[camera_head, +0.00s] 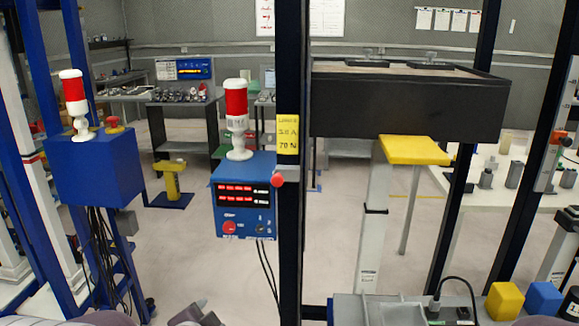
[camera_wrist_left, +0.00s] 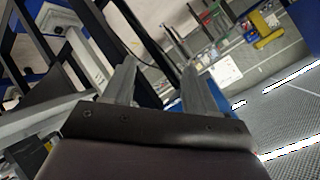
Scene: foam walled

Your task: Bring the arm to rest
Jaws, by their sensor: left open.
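My left gripper (camera_wrist_left: 160,72) is open in the left wrist view, with its two grey fingers apart and nothing between them. In the head view only a small part of what looks like my left gripper (camera_head: 197,313) shows at the bottom edge, left of the middle. It appears clear of the blue control box. My right gripper does not show in either view.
A black upright post (camera_head: 290,200) stands ahead, beside a blue control box (camera_head: 245,195) with a red-and-white lamp (camera_head: 237,110). A blue box (camera_head: 95,172) stands left. A grey bench (camera_head: 385,307) with yellow (camera_head: 503,301) and blue (camera_head: 543,298) blocks is at lower right.

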